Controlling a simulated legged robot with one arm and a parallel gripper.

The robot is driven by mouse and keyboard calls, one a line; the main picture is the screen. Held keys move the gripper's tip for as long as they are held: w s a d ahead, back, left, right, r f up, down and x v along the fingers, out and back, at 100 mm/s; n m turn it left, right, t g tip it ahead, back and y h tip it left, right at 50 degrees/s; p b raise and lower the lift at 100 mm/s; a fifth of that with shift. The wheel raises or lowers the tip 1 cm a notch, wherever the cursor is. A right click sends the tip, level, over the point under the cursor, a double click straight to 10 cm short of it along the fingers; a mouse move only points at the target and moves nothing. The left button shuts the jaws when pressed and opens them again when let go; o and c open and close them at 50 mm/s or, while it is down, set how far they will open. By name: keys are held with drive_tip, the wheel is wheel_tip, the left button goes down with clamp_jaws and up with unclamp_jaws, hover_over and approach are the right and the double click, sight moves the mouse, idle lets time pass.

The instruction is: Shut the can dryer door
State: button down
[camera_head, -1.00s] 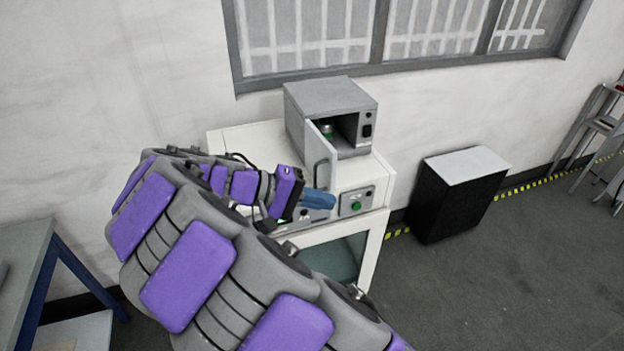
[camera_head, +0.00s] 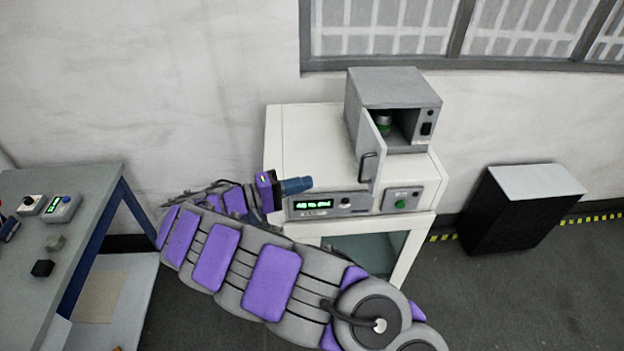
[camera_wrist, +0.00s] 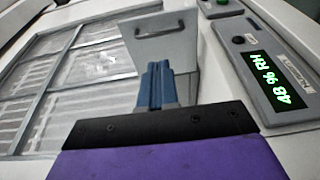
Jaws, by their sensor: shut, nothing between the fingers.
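The can dryer (camera_head: 393,88) is a grey box on top of a white cabinet, in the head view. Its door (camera_head: 369,152) stands open, swung out toward the front, with a dark handle. A green and silver can (camera_head: 383,122) shows inside. My gripper (camera_head: 308,184) has blue fingers that are shut and empty. It is left of the door and apart from it in the head view, above the cabinet's front edge. In the wrist view the fingers (camera_wrist: 156,84) overlap the lower part of the door (camera_wrist: 160,40); I cannot tell contact there.
A humidity panel with green digits (camera_head: 318,206) and a green-button box (camera_head: 401,201) sit at the front of the white cabinet (camera_head: 290,135). A black box with a pale top (camera_head: 520,210) stands right. A grey table (camera_head: 75,215) with small devices stands left.

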drive_tip(key=x, duration=1.2)
drive_tip(key=shift+d+b, duration=0.15)
drive_tip(key=shift+b, duration=0.15)
